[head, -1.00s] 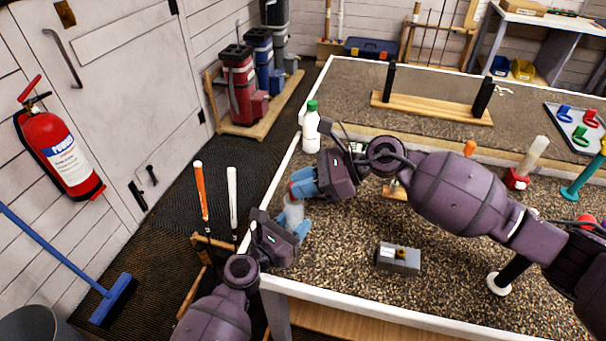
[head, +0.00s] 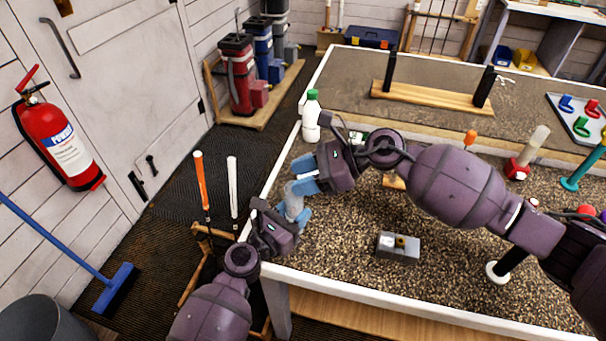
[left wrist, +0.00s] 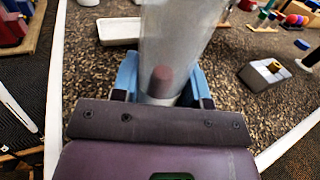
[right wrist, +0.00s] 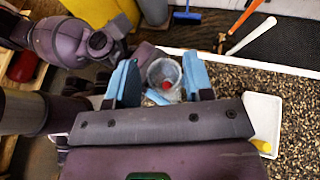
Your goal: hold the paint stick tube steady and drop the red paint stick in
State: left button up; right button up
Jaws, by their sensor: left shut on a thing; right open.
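The clear paint stick tube (head: 294,199) stands roughly upright near the left edge of the bench. My left gripper (head: 292,214) is shut around it. In the left wrist view the red paint stick (left wrist: 162,80) shows through the wall of the tube (left wrist: 180,35), low inside it between the fingers. In the right wrist view the red end of the stick (right wrist: 167,85) shows within the round mouth of the tube (right wrist: 164,68). My right gripper (head: 302,177) is open and empty, with its blue fingers on either side of the tube's mouth.
A white bottle with a green cap (head: 311,120) stands behind my right gripper. A grey block (head: 398,248) sits on the bench to the right. A white tray (right wrist: 262,108) lies close by. The front middle of the bench is fairly clear.

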jog(key=shift+d, duration=0.15)
jog(key=v, duration=1.1)
jog(key=shift+d+r, duration=0.15)
jog(key=shift+d, duration=0.2)
pick_arm(q)
jog(key=o, duration=1)
jog(key=v, duration=1.2)
jog(key=shift+a, duration=0.1)
pick_arm(e)
jog(key=shift+s, duration=0.1)
